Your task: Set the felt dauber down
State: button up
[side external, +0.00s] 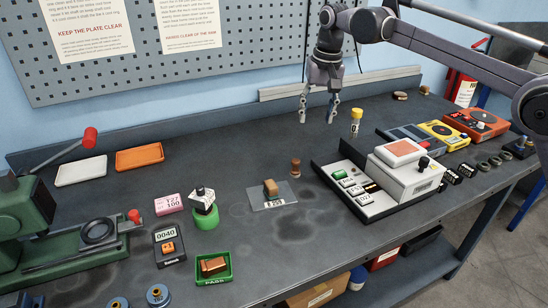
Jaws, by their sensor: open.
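My gripper (317,116) hangs at the back middle of the bench, its two fingers apart and pointing down, with nothing between them. A small brown knobbed peg (295,167) stands upright in front of my gripper, nearer the camera. The dark bench top (240,145) lies under them.
A clear plate (257,204) bears a brown block. A white instrument (408,175) stands right of centre, and yellow and red boxes (476,122) stand farther right. White and orange trays (139,157) lie back left. A green machine (60,250) fills the left front. The back middle has bare room.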

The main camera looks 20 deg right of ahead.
jog(key=s+d+n+t, duration=0.1)
jog(key=s+d+t, duration=0.1)
jog(key=s, duration=0.9)
jog(key=s+d+f+n+t, duration=0.1)
jog(key=s+d, duration=0.4)
jog(key=s, duration=0.6)
jog(key=shift+d+f+n+t, duration=0.15)
jog(key=shift+d+n+t, duration=0.05)
jog(key=shift+n+t, duration=0.9)
jog(key=shift+t, duration=0.2)
jog(key=s+f, duration=0.2)
jog(key=s+d+f, duration=0.1)
jog(key=s+f, duration=0.1)
jog(key=s, duration=0.1)
jog(key=s+f, duration=0.3)
jog(key=shift+d+f, duration=0.1)
jog(key=shift+d, duration=0.15)
jog(key=shift+c, duration=0.6)
jog(key=shift+w, duration=0.1)
